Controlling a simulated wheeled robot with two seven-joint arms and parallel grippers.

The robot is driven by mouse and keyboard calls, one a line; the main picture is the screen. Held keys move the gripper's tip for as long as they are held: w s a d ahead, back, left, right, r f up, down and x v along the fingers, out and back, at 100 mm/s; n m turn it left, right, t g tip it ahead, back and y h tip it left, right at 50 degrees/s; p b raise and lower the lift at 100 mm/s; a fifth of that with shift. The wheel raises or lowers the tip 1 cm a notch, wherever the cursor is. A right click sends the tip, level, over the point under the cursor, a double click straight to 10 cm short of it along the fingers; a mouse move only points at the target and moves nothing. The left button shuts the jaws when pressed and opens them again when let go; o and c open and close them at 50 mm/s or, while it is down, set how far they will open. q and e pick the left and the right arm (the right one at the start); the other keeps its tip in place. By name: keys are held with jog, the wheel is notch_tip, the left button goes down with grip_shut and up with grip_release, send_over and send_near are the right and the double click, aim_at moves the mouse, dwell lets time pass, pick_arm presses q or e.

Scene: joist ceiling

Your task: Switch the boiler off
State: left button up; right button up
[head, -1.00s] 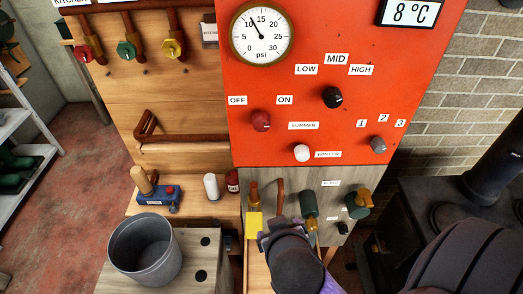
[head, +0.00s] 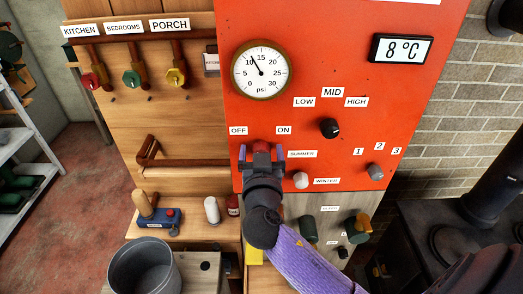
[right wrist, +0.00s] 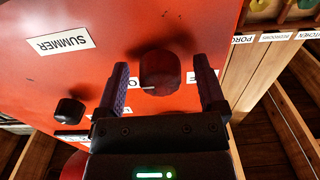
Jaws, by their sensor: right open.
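The boiler is an orange-red panel (head: 320,60) with a pressure gauge, several knobs and labels. Its red knob (head: 262,147) sits below and between the OFF label (head: 238,130) and the ON label (head: 284,130). In the right wrist view the knob (right wrist: 160,70) is dark red, and its white mark points toward the partly hidden ON label. My right gripper (head: 261,156) is open, with one finger on each side of the knob. In the right wrist view gaps show between the knob and both fingers. My left gripper is not in view.
A white knob (head: 300,180) is just right of the gripper, under SUMMER. A black knob (head: 329,128) and a grey knob (head: 376,171) are farther right. A wooden rail (head: 185,169) is left of the panel. A metal bucket (head: 144,268) stands lower left.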

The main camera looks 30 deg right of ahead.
grip_shut()
dwell(0.4)
jog(key=n+p, duration=0.1)
jog(key=n, duration=0.3)
jog(key=n+p, duration=0.1)
jog(key=n, duration=0.4)
jog(key=shift+r, duration=0.1)
jog(key=n+p, duration=0.1)
jog(key=n, duration=0.2)
jog(key=shift+n, duration=0.3)
jog(key=shift+n+p, duration=0.95)
jog(key=shift+n, duration=1.65)
